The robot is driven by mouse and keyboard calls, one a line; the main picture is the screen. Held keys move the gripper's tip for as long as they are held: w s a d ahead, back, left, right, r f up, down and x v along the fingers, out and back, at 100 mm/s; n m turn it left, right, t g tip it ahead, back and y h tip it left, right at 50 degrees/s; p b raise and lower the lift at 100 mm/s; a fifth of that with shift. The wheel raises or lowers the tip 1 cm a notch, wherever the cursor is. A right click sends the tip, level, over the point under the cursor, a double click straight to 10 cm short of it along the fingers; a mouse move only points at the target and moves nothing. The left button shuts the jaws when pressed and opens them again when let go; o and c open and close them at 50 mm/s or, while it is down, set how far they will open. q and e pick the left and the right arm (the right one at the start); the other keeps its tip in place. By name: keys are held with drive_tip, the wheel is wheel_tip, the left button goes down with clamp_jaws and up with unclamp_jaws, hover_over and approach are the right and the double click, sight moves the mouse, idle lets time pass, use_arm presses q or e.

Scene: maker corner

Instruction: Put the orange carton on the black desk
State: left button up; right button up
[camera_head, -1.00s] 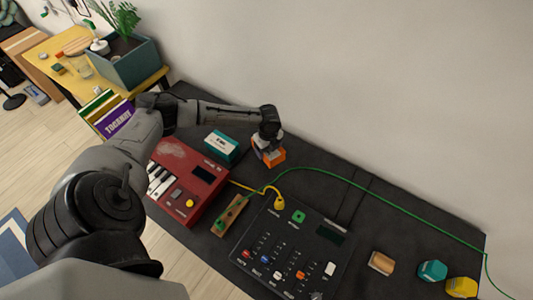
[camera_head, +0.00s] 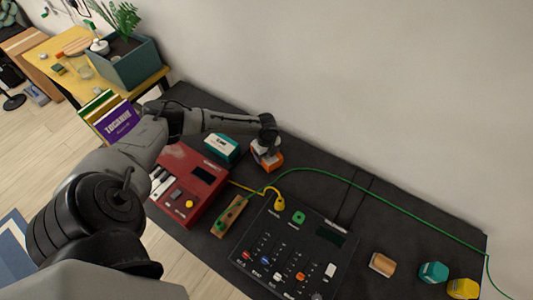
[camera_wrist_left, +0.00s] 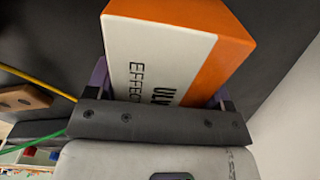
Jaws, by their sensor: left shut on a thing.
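The orange carton (camera_head: 274,162), orange with a white lettered face, is at the back of the black desk (camera_head: 395,215). My left gripper (camera_head: 267,146) comes down on it from above and is shut on it. In the left wrist view the carton (camera_wrist_left: 170,50) sits between the two fingers, its white and orange faces showing. The carton is low at the desk top; I cannot tell whether its underside touches. My right gripper is not in view.
A teal and white box (camera_head: 221,148) stands just left of the carton. A red keyboard (camera_head: 190,185), a wooden block (camera_head: 232,215) and a black mixer (camera_head: 292,252) are in front. A green cable (camera_head: 385,203) crosses the desk. Bare desk lies right of the carton.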

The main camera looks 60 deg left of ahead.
use_arm(q)
drive_tip(key=o, duration=1.1)
drive_tip(key=shift+r+p, duration=0.6)
drive_tip(key=shift+r, duration=5.5)
